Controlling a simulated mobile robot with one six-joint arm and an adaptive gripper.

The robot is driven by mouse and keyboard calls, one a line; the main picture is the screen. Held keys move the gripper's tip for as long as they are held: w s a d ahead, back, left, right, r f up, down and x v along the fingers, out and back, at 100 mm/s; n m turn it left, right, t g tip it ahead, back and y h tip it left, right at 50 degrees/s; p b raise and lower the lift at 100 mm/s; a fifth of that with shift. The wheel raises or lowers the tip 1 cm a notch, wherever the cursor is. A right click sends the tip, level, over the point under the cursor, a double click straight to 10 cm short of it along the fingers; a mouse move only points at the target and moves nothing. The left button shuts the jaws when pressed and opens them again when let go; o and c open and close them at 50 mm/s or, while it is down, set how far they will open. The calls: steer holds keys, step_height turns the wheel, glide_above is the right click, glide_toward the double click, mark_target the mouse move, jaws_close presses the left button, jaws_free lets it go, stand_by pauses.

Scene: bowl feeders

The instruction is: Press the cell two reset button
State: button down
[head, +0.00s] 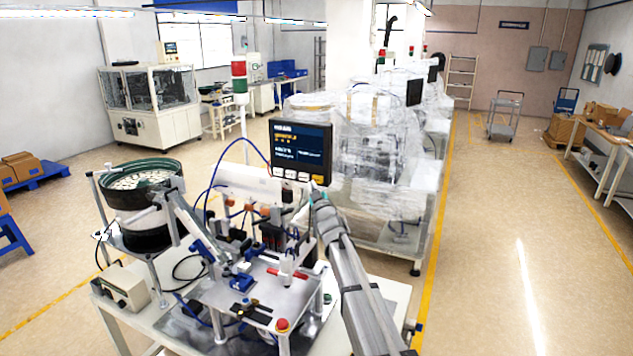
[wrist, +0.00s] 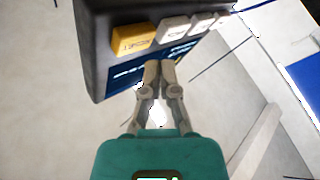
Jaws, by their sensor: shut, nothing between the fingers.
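A dark control panel (head: 300,152) with a lit screen stands above the feeder bench. A row of white buttons (head: 290,174) and one yellow button (head: 319,179) runs below its screen. In the wrist view the yellow button (wrist: 134,38) is at upper left, with the white buttons (wrist: 174,28) to its right. Its lettering is too small to read. My gripper (head: 317,194) is just below the yellow button in the head view. In the wrist view my gripper (wrist: 160,68) has its fingertips together, empty, in front of the panel; I cannot tell whether they touch it.
A bowl feeder (head: 140,180) stands left on the white bench, beside a fixture plate (head: 240,295) with a red knob (head: 283,324). Plastic-wrapped machines (head: 385,150) stand behind the panel. The floor (head: 500,270) on the right is clear.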

steer(key=shift+s+a, duration=0.25)
steer(key=shift+s, duration=0.4)
steer(key=shift+s+a, duration=0.25)
steer(key=shift+s, duration=0.45)
steer(key=shift+s+a, duration=0.25)
steer(key=shift+s, duration=0.4)
step_height(320, 180, up, 6)
steer(key=s+a+p, duration=0.1)
steer(key=s+p, duration=0.1)
steer(key=p, duration=0.4)
steer(key=shift+s, duration=0.4)
steer(key=s+d+f+m+g+h+b, duration=0.35)
steer(key=s+d+f+g, duration=0.2)
steer(key=d+f, duration=0.6)
steer(key=s+d+f+m+g+h+b, duration=0.35)
steer(key=s+d+f+h+b, duration=0.35)
steer(key=f, duration=0.7)
steer(key=s+d+f+m+g+b, duration=0.1)
steer(key=s+d+f+g, duration=0.2)
steer(key=s, duration=0.5)
steer(key=s+d+f+m+g+y+b, duration=0.1)
steer(key=s+d+f+g+b, duration=0.1)
steer(key=s+f, duration=0.4)
steer(key=s+d+f+m+g+y+b, duration=0.1)
steer(key=s+d+f+g, duration=0.4)
steer(key=s, duration=0.5)
steer(key=shift+g+b, duration=0.3)
steer(key=shift+b, duration=0.2)
